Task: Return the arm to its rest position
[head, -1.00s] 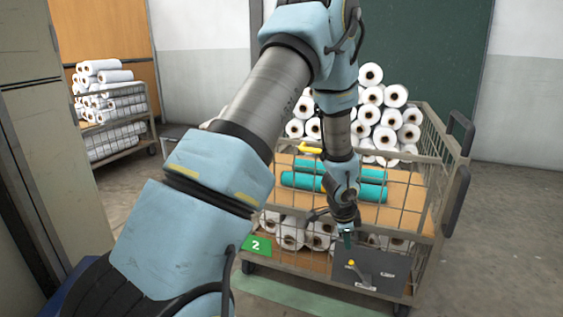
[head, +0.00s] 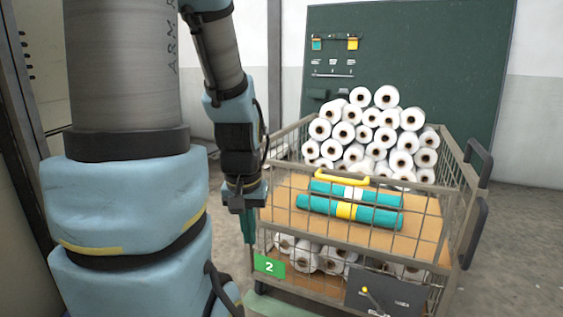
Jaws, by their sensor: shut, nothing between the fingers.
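My arm (head: 125,200) fills the left of the head view, with its blue forearm and wrist hanging down toward the cage cart. My gripper (head: 250,238) points down with its teal fingers at the left front corner of the cart. It is shut and holds nothing. Whether it touches the cart's mesh cannot be told from this view.
The wire cage cart (head: 447,255) holds many white rolls (head: 370,140) on its shelf, with two teal rolls (head: 350,213) and a yellow handle (head: 342,178) in front. A green "2" plate (head: 269,266) hangs on its front left. A green board (head: 440,60) stands behind. Grey floor lies right.

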